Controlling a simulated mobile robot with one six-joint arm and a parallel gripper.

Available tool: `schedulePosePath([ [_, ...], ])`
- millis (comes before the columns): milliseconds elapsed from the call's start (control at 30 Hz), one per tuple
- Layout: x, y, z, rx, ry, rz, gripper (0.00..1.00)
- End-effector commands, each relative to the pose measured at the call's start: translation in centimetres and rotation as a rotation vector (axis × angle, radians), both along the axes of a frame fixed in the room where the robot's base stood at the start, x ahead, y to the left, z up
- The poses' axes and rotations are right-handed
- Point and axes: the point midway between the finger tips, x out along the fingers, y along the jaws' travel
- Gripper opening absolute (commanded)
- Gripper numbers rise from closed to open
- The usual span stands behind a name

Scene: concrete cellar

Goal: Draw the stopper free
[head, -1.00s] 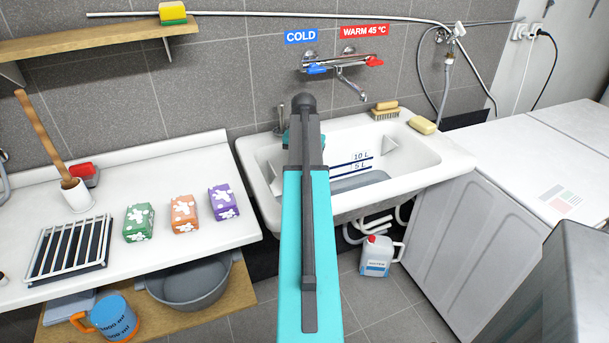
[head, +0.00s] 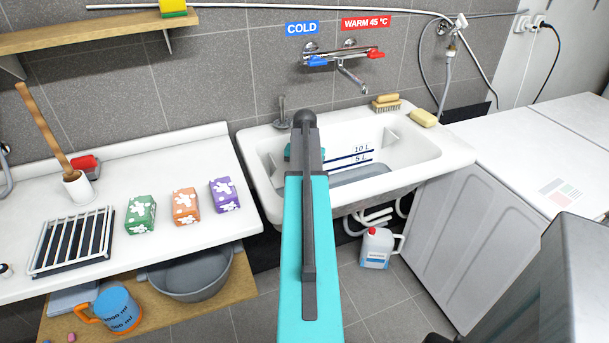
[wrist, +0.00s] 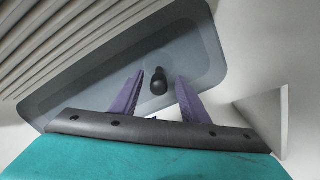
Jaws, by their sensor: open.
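The stopper (wrist: 158,81) is a dark rounded knob in the grey floor area of the sink, seen in the wrist view. My gripper (wrist: 160,75) is open, with one purple finger on each side of the knob in the picture. I see no contact, and cannot tell how far the fingertips are from it in depth. In the head view the white sink (head: 436,157) stands below the tap, and my arm covers its left part, hiding the stopper and fingers.
A wall tap (head: 349,75) hangs over the sink. A brush (head: 386,104) and yellow soap (head: 423,118) lie on its back rim. In the wrist view a ribbed surface (wrist: 60,38) lies at upper left and a pale wedge (wrist: 268,115) at right.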

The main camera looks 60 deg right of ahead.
Motion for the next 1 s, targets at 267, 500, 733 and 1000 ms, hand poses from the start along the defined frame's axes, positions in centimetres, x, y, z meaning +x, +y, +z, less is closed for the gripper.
schedulePosePath([
  [267,-0.1,0.0,-3.3,0.002,0.001,-0.001,0.41],
  [500,-0.1,0.0,-5.4,0.001,0.0,-0.001,0.41],
  [733,-0.1,0.0,-6.1,0.0,0.0,-0.001,0.41],
  [1000,-0.1,-0.1,-6.1,0.0,0.0,-0.002,0.33],
])
